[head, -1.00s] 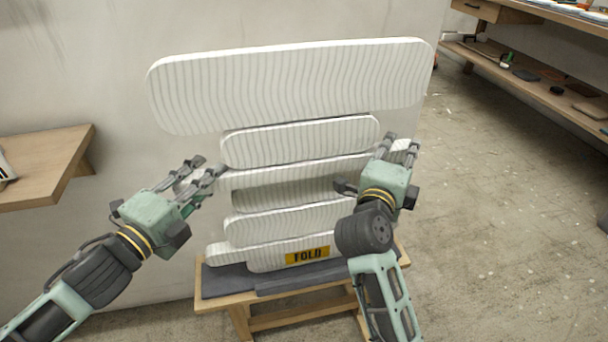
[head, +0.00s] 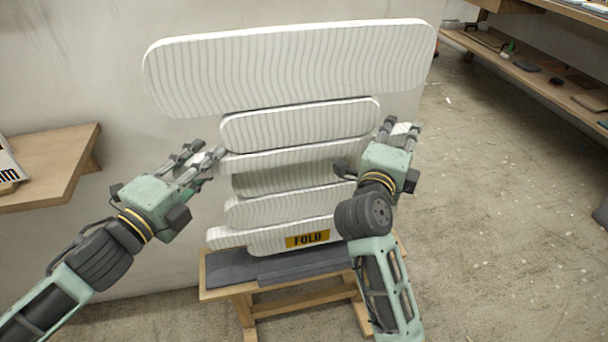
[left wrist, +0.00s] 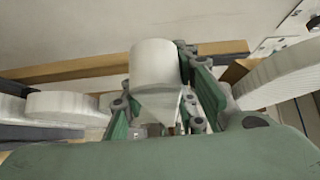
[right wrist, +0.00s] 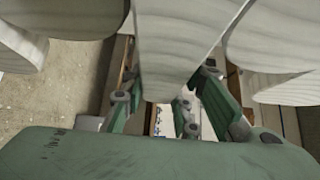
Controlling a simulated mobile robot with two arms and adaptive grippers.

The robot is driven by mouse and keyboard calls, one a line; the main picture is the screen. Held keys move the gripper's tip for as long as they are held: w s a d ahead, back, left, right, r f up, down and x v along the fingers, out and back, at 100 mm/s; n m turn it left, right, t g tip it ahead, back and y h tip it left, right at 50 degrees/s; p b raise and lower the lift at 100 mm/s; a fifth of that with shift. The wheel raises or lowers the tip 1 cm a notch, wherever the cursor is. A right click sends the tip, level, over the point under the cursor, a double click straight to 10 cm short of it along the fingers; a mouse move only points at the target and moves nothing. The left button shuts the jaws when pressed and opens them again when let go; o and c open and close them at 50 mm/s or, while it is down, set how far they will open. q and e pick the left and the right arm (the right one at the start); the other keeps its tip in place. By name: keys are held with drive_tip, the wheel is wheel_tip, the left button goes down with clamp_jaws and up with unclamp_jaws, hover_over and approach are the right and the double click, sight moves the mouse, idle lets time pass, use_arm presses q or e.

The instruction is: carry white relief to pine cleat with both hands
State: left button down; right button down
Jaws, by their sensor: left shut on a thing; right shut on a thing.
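The white relief (head: 285,68) is a stack of wavy-ribbed, round-ended slabs, the widest on top, with a yellow "FOLD" label (head: 307,239) low on it. It stands upright just above the padded stand; I cannot tell if they touch. My left gripper (head: 205,158) is shut on its left side at a middle slab, whose end shows between the fingers in the left wrist view (left wrist: 154,67). My right gripper (head: 383,140) is shut on its right side; ribbed slabs fill the right wrist view (right wrist: 178,40). I cannot make out the pine cleat for certain.
The wooden stand (head: 225,294) has a dark pad (head: 290,264). A wooden shelf (head: 45,165) juts from the wall at left. Shelving with small items (head: 530,70) is at the far right. The floor (head: 490,200) between is open.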

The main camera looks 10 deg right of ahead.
use_arm(q)
drive_tip(key=shift+r, duration=0.15)
use_arm(e)
drive_tip(key=shift+r, duration=0.25)
